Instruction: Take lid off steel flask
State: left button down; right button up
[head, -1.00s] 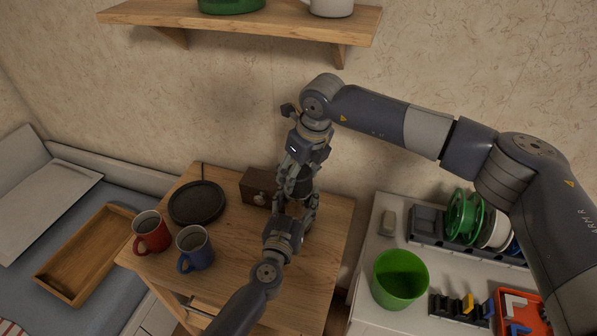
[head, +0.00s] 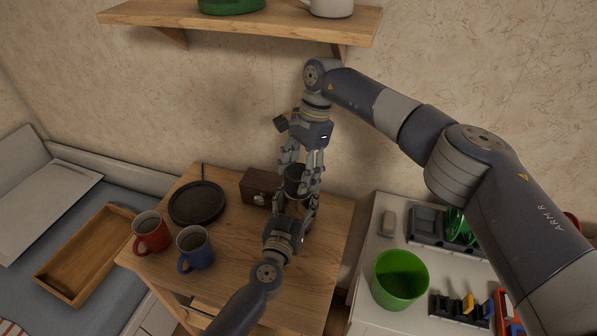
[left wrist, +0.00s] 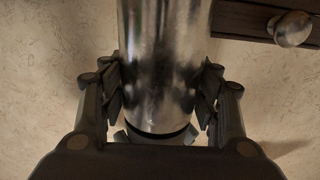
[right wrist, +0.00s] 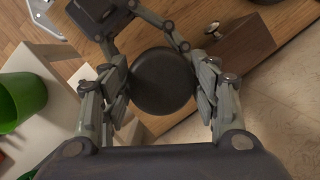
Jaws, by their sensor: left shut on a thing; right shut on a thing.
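The steel flask (left wrist: 165,60) stands out in the left wrist view as a shiny metal cylinder, with a dark band at its lower end in that picture. My left gripper (left wrist: 160,88) is shut around its body, one finger on each side. The dark round lid (right wrist: 163,80) lies between the fingers of my right gripper (right wrist: 163,88), which is shut on it from above. The head view shows the dark lid (head: 296,181) between the right gripper's fingers, above my left gripper (head: 290,218). Fingers hide the join, so I cannot tell whether lid and flask touch.
A wooden box (head: 259,188) with a knob stands close left of the flask on the wooden table (head: 225,262). A black pan (head: 197,203), red mug (head: 151,231) and blue mug (head: 194,248) are farther left. A green bucket (head: 400,280) stands on the white surface to the right.

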jog(key=n+h, duration=0.1)
jog(key=n, duration=0.3)
jog(key=shift+d+g, duration=0.1)
jog(key=shift+g, duration=0.2)
jog(key=o, duration=1.2)
jog(key=shift+r, duration=0.1)
